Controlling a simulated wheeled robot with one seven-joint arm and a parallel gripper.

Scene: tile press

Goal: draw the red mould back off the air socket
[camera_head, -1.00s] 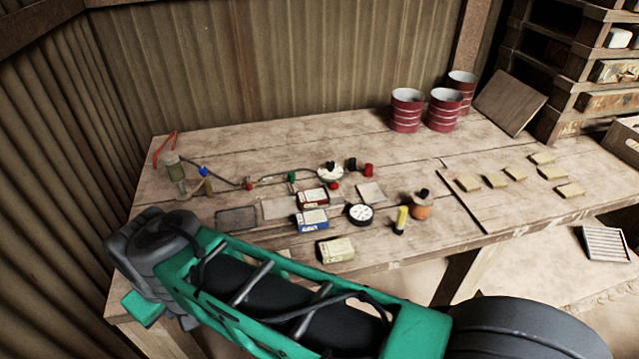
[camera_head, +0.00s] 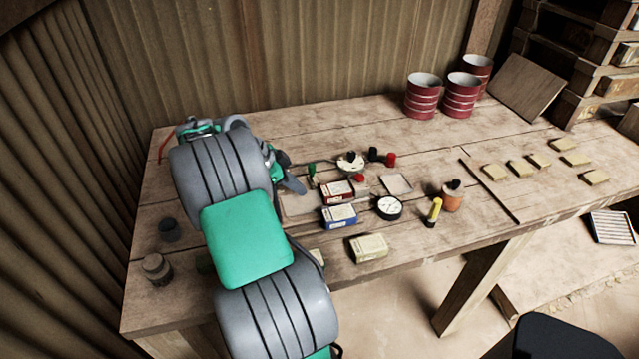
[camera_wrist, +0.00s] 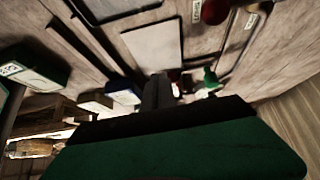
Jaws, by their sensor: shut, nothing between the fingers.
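The red mould (camera_head: 337,192), a small box with a pale label on its front, lies on the bench behind the blue mould (camera_head: 339,216). My gripper (camera_head: 299,187) is low over the bench, just left of the red mould and apart from it in the head view. Its fingers are together and empty; they show dark in the middle of the wrist view (camera_wrist: 158,91). I cannot pick out the air socket for certain; a small red knob (camera_head: 360,178) sits just behind the red mould. My arm hides the bench's left part.
A cream mould (camera_head: 369,247) lies near the front edge, and a round gauge (camera_head: 388,207) is right of the blue mould. A yellow-topped tube (camera_head: 434,212) and an orange pot (camera_head: 452,197) stand farther right. Red-striped tins (camera_head: 423,97) stand at the back.

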